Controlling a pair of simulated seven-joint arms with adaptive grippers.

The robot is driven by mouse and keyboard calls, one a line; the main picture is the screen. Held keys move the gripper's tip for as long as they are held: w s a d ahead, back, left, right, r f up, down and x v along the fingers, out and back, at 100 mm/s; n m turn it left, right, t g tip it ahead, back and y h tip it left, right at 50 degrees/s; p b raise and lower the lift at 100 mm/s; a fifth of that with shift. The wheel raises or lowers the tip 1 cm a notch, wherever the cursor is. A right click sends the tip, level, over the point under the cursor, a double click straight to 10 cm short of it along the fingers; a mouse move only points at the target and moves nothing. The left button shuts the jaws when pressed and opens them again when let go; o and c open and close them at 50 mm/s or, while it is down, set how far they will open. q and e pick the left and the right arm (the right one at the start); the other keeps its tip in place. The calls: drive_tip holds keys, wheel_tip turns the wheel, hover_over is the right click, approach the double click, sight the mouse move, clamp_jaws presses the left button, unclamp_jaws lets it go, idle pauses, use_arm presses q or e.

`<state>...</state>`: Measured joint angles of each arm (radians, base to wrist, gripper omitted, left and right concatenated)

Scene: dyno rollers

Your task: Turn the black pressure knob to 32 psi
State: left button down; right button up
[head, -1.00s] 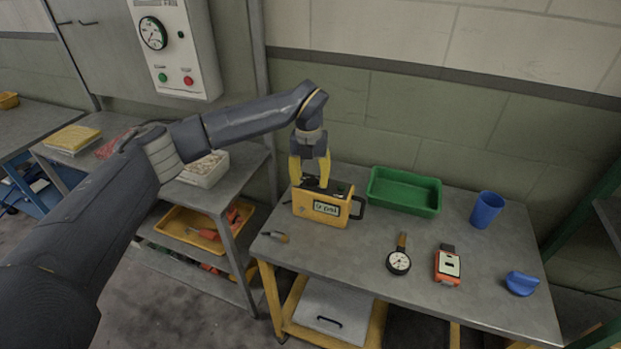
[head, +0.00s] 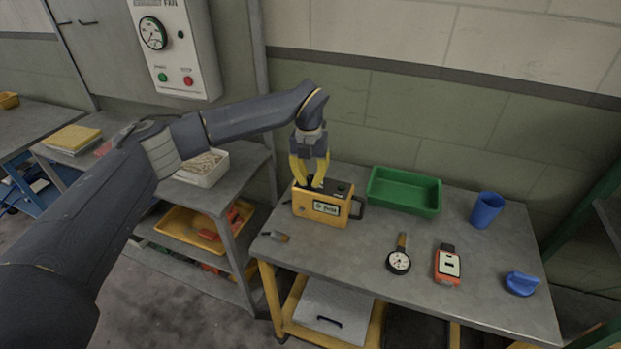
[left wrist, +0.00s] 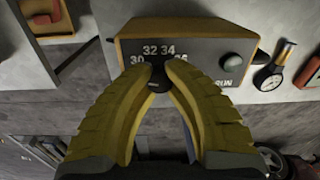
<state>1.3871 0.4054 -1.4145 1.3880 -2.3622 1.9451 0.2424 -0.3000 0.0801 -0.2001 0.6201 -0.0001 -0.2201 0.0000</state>
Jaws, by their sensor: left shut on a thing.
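The yellow inflator box (head: 320,207) stands at the left end of the grey workbench, with a small psi display on its front whose digits I cannot read surely. My left gripper (head: 308,184) comes down on its top from above. In the left wrist view its yellow fingers (left wrist: 157,88) are shut on the black pressure knob (left wrist: 157,84), mostly hidden between the tips. The dial panel (left wrist: 190,57) shows 30, 32 and 34, with another number partly covered by a finger. I cannot see where the knob's mark points. My right gripper is not in view.
A green tray (head: 405,191) stands right of the box. A blue cup (head: 486,210), a round gauge (head: 398,262), an orange device (head: 447,266) and a blue object (head: 521,284) stand or lie farther right. A small tool (head: 276,237) lies at the front left.

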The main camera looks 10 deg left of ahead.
sight(311, 177)
use_arm(q)
drive_tip(key=m, duration=1.2)
drive_tip(key=shift+m, duration=0.7)
drive_tip(key=c, duration=1.1)
unclamp_jaws()
drive_tip(key=shift+c, duration=0.2)
drive_tip(key=shift+r, duration=0.1)
wheel_tip(311, 177, up, 12)
drive_tip(key=shift+w, duration=0.2)
